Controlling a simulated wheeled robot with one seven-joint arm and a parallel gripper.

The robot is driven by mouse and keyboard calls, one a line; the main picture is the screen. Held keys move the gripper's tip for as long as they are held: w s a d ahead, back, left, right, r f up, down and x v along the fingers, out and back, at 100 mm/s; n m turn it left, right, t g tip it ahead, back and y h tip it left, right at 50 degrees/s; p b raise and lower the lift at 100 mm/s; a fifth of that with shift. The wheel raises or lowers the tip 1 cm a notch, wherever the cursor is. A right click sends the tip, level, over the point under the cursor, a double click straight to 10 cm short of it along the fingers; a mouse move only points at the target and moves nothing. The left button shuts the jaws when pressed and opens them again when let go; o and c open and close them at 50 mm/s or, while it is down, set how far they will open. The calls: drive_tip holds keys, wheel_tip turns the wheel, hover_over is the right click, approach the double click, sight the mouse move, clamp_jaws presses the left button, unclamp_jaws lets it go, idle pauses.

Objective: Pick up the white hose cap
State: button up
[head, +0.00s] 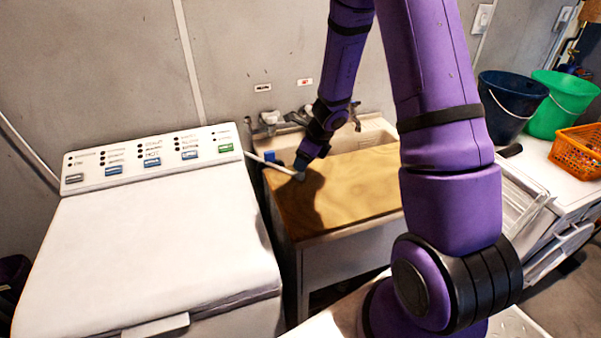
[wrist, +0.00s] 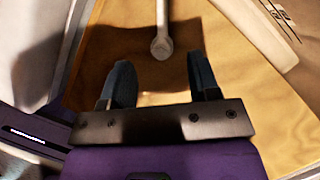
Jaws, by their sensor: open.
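The white hose cap (wrist: 162,47) is a small round end on a white hose (wrist: 161,14). It lies over the wooden board (wrist: 225,50) and shows between and just beyond my two fingertips in the wrist view. In the head view the cap (head: 299,176) is at the end of the white hose, near the left edge of the board (head: 350,190). My gripper (wrist: 160,68) is open, with its dark fingers apart and nothing between their pads. In the head view my gripper (head: 302,163) is just above the cap and partly hidden by its own wrist.
A white washing machine (head: 150,235) stands left of the board. A sink (head: 345,140) with taps (head: 270,120) is behind it. A dark bucket (head: 508,100), a green bucket (head: 560,100) and an orange basket (head: 575,152) stand at the right.

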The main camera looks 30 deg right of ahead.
drive_tip(key=shift+x, duration=2.2)
drive_tip(key=shift+d, duration=0.1)
drive_tip(key=shift+c, duration=0.5)
drive_tip(key=c, duration=0.8)
drive_tip(key=shift+r, duration=0.15)
